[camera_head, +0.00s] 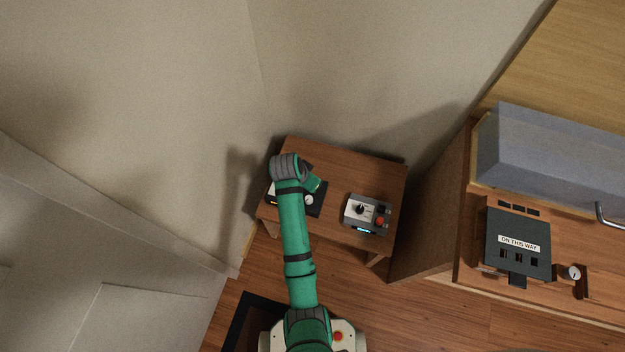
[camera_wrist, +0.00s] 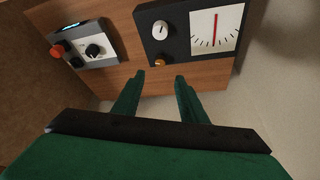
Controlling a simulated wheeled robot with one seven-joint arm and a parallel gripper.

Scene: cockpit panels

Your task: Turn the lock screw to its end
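A dark gauge panel (camera_wrist: 180,42) lies on the small wooden table, with a white dial and red needle (camera_wrist: 214,30). A white knob (camera_wrist: 160,29) is on the panel's left part. A small brass-coloured round piece (camera_wrist: 160,63), which looks like the lock screw, is near the panel's edge closest to my gripper. My gripper (camera_wrist: 160,76) is open and empty, its two fingertips apart with the brass piece just beyond the gap. I cannot tell its height above the table. In the head view my arm covers much of the dark panel (camera_head: 312,207).
A grey box (camera_head: 352,222) with a red button and black knobs sits beside the panel on the wooden table (camera_head: 345,165). A wooden cabinet (camera_head: 430,215) with a dark "ON THIS WAY" unit (camera_head: 518,228) stands to the right. Walls are close behind the table.

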